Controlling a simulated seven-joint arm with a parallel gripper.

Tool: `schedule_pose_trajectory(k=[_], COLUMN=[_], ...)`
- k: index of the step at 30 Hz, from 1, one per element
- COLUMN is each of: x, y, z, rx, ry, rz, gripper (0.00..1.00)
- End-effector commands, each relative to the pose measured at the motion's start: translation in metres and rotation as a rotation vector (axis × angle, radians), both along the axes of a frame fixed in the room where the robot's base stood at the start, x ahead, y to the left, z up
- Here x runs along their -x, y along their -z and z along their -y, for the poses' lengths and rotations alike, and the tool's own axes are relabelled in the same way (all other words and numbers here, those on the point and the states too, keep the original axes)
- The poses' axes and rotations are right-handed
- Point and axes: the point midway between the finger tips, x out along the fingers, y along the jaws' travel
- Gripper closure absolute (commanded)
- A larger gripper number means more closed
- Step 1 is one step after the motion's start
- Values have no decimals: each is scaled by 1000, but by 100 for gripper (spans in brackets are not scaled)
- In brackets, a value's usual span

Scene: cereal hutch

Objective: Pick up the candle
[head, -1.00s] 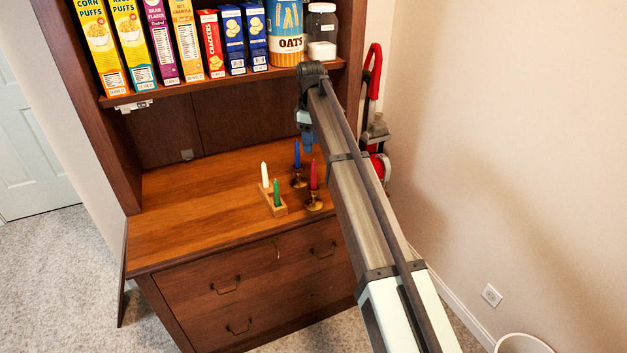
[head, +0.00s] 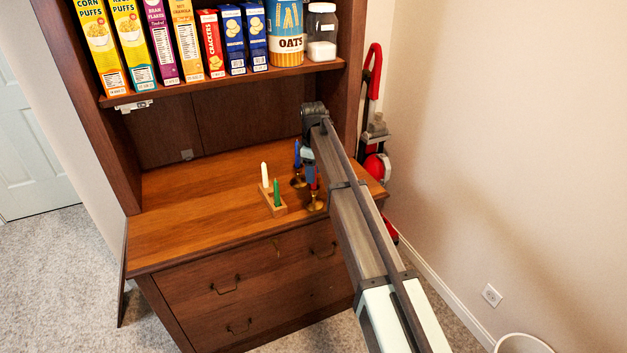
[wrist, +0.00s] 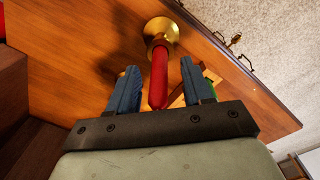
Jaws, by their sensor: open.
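My gripper (wrist: 164,88) is open, with its two blue fingers on either side of the red candle (wrist: 159,78) in the wrist view. The red candle stands in a brass holder (wrist: 161,29), and I cannot tell whether a finger touches it. In the head view the gripper (head: 311,178) is partly hidden by my arm and covers most of the red candle. A blue candle (head: 297,153) stands in a brass holder just behind. A white candle (head: 264,174) and a green candle (head: 276,192) stand in a wooden block (head: 268,203) to the left.
The shelf (head: 225,83) above holds several cereal boxes, an oats canister (head: 286,35) and a jar (head: 321,35). The hutch top (head: 190,213) is clear on the left. A red vacuum (head: 375,150) stands to the right of the hutch.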

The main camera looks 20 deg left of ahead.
Motion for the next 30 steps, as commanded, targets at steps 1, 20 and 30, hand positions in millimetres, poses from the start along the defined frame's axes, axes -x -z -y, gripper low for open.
schedule_pose_trajectory(k=[1, 20, 30], x=[0, 0, 0], y=[4, 5, 5], z=[0, 0, 0], rx=[0, 0, 0], ry=[0, 0, 0], rz=[-1, 0, 0], gripper=[50, 87, 100])
